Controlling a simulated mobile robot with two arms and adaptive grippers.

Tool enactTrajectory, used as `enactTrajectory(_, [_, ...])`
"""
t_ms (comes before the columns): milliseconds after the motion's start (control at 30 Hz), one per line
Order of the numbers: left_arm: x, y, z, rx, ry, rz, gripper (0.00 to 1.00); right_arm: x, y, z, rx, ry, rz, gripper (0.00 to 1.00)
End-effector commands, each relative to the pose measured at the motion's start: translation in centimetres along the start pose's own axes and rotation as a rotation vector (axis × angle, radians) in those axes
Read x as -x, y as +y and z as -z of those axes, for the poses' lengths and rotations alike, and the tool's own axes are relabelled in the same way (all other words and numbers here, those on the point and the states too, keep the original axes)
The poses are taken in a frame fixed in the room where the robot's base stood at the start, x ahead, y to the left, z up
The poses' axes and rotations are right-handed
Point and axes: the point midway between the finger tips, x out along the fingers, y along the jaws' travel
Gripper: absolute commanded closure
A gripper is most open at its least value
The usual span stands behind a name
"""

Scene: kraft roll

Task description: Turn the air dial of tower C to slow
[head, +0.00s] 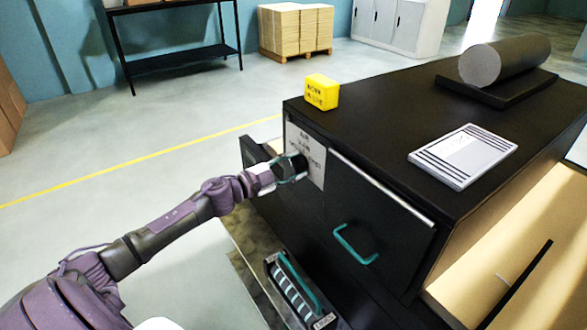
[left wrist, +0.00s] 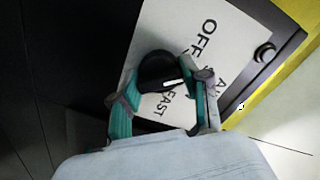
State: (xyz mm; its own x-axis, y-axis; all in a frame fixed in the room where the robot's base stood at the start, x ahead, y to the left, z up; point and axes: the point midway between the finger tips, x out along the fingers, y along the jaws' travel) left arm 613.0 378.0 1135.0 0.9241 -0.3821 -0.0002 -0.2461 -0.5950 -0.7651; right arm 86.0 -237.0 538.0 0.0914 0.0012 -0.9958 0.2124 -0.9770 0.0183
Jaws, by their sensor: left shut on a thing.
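The air dial is a round black knob (left wrist: 160,70) with a white pointer mark, on a white label plate (left wrist: 190,35) printed with OFF and FAST; other lettering is partly hidden by my gripper. In the head view the plate (head: 316,166) is on the front face of the black cabinet (head: 390,140), and the dial (head: 297,162) is in my left gripper (head: 290,170). In the left wrist view my left gripper (left wrist: 163,105) has its teal fingers on both sides of the knob, shut on it. My right gripper is not in view.
A yellow block (head: 321,91), a white striped panel (head: 463,156) and a grey roll (head: 505,60) sit on the cabinet top. A teal-handled drawer (head: 380,200) is right of the dial. A teal-handled crate (head: 295,290) stands below. Open floor lies left.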

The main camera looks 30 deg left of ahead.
Motion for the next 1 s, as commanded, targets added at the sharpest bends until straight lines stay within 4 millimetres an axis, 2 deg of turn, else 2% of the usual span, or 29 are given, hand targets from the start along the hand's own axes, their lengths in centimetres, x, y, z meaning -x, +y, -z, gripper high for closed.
enactTrajectory(500, [0.0, 0.3, -0.1, -0.466, 0.002, -0.001, 0.88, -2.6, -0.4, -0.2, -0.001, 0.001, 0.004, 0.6])
enactTrajectory(700, [0.0, 0.3, -0.1, -0.59, 0.001, -0.002, 0.88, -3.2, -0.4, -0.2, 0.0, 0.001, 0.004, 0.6])
enactTrajectory(1000, [0.0, 0.2, -0.1, -0.684, 0.001, -0.002, 0.88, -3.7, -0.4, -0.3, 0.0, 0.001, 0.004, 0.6])
